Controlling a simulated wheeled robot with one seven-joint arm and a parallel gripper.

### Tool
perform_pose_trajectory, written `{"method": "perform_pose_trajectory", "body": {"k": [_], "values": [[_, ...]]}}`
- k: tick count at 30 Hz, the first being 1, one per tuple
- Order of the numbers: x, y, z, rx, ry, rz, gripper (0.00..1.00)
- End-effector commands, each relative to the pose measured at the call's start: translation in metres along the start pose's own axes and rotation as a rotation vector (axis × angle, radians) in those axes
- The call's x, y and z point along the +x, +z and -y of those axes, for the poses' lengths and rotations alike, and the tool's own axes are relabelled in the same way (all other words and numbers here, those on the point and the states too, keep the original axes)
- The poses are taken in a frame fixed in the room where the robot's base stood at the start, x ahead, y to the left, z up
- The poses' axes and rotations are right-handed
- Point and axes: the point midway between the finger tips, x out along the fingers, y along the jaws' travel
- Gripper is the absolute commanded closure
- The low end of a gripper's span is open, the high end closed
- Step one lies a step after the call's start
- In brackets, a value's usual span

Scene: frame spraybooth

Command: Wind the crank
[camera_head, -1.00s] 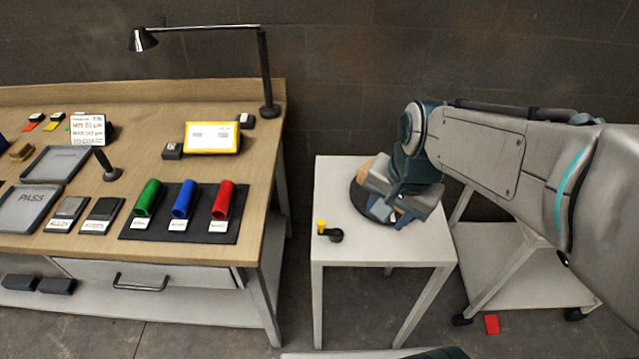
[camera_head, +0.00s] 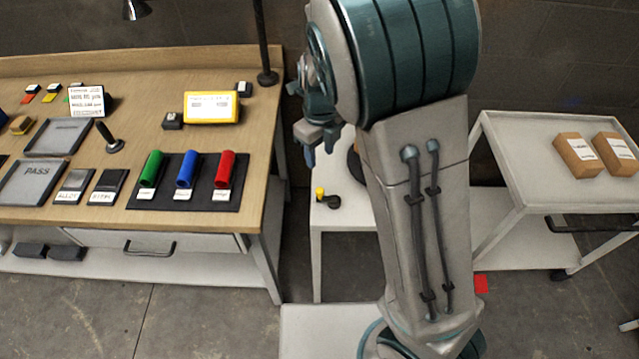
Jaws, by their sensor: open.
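The crank (camera_head: 328,199) is a small black arm with a yellow upright knob. It sits at the front left of a small white table (camera_head: 345,221), apart from my gripper. My gripper (camera_head: 319,152) is open with its fingers pointing down, seen above the table's left back part, behind the crank. A sliver of the dark round turntable (camera_head: 356,161) shows beside my arm. My arm hides the rest of the turntable and the table's right side.
A wooden workbench (camera_head: 60,88) on the left holds red, blue and green cylinders on a black mat (camera_head: 185,203), trays and a lamp. A grey cart (camera_head: 515,165) with two brown boxes (camera_head: 586,153) stands right. A red piece (camera_head: 481,285) lies on the floor.

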Motion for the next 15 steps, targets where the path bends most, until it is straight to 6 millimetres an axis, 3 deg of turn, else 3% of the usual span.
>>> {"method": "perform_pose_trajectory", "body": {"k": [8,15], "values": [[0.03,0.001,0.0,0.027,-0.002,-0.007,0.57],[0.082,0.0,0.001,0.027,-0.001,-0.008,0.57]]}}
